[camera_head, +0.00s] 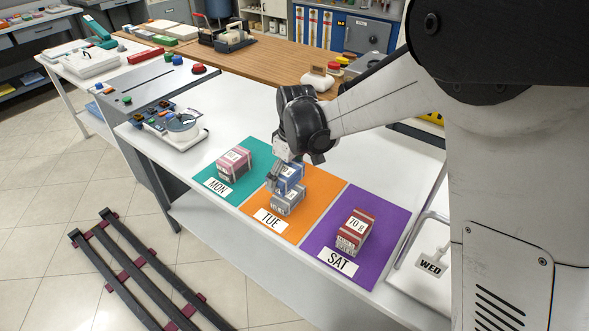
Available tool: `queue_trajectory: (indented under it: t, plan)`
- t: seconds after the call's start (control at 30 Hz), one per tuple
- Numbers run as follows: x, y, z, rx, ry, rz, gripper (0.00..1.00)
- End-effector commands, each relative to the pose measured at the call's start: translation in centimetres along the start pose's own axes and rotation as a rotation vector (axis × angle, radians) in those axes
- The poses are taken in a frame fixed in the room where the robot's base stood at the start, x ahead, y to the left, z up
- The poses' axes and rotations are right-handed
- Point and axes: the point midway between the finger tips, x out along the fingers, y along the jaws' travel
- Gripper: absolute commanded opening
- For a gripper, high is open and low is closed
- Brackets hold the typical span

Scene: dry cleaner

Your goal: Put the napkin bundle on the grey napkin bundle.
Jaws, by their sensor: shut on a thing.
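A blue napkin bundle (291,178) with a white label is in my gripper (280,176), over the orange TUE mat (309,223). My gripper is shut on it, and its fingers and wrist hide part of the bundle. The grey napkin bundle (287,200) sits on the orange mat just in front of and below the blue one. The two overlap in this view, and I cannot tell whether they touch.
A pink bundle (234,164) is on the teal MON mat (250,148) to the left. A red bundle (355,232) is on the purple SAT mat (392,221) to the right. A button box and a tray (180,130) of small parts stand farther left. The counter's front edge is clear.

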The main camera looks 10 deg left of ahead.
Motion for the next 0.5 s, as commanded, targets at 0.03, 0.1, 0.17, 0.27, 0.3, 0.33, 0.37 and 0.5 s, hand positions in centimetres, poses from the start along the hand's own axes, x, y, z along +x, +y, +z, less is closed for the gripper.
queue_trajectory:
  t: [0.03,0.1,0.17,0.27,0.3,0.33,0.37,0.5]
  plan:
    - [0.3,0.5,0.1,0.000,0.000,0.000,0.61]
    - [0.5,0.8,0.2,-0.001,0.000,0.000,0.61]
    - [0.7,0.9,0.2,-0.001,0.000,0.000,0.61]
    - [1.4,1.0,0.3,-0.001,0.000,0.000,0.60]
    - [1.8,1.0,0.4,-0.001,0.000,0.000,0.60]
    - [2.2,1.0,0.5,-0.001,0.000,0.000,0.60]
    - [2.6,1.0,0.5,-0.001,0.000,0.000,0.60]
    - [4.3,0.9,0.8,-0.001,0.000,0.000,0.60]
